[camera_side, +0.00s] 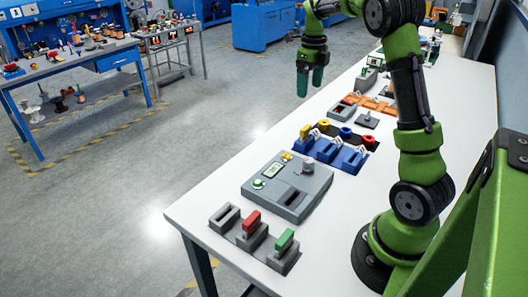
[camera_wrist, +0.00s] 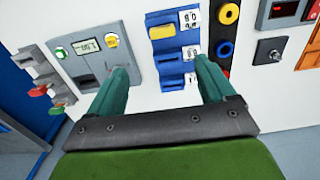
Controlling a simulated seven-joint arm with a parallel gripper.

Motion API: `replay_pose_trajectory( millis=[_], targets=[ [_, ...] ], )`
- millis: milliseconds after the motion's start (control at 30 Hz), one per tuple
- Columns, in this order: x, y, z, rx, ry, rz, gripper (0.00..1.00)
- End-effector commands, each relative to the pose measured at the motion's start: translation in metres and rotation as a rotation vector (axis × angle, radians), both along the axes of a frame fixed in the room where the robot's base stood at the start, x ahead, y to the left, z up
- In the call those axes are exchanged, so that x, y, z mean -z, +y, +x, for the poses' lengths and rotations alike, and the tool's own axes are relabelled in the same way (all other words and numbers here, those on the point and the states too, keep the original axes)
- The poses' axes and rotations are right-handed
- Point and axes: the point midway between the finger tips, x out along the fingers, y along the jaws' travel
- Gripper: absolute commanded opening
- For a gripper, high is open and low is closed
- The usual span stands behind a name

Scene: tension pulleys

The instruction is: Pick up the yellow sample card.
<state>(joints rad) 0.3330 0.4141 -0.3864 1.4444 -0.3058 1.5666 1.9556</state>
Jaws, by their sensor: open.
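The yellow sample card (camera_side: 305,132) stands in one slot of a blue holder (camera_side: 325,149) on the white bench. In the wrist view the yellow card (camera_wrist: 161,32) sits at the upper end of the blue holder (camera_wrist: 170,58), ahead of my fingers and between their lines. My gripper (camera_side: 310,80) is held in the air well above the bench, apart from the card. In the wrist view its two green fingers (camera_wrist: 161,78) are spread with nothing between them.
A grey device (camera_side: 287,187) with a screen and buttons lies beside the blue holder. A grey rack (camera_side: 253,238) holds red and green cards nearer the front edge. A dark strip with yellow, blue and red rings (camera_side: 346,133) lies behind the blue holder.

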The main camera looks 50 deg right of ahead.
Motion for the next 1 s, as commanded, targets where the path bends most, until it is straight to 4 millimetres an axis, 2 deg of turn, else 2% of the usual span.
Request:
replay_pose_trajectory(
  millis=[200,400,500,667,1000],
  targets=[
    [0.048,0.000,-0.001,-0.002,0.004,0.004,0.83],
    [0.087,0.000,-0.001,-0.003,0.002,0.003,0.83],
    [0.099,0.000,0.000,-0.004,0.001,0.001,0.83],
    [0.108,-0.001,0.000,-0.005,-0.001,0.000,0.83],
    [0.153,-0.005,0.001,-0.005,0.001,0.002,0.83]
  ],
)
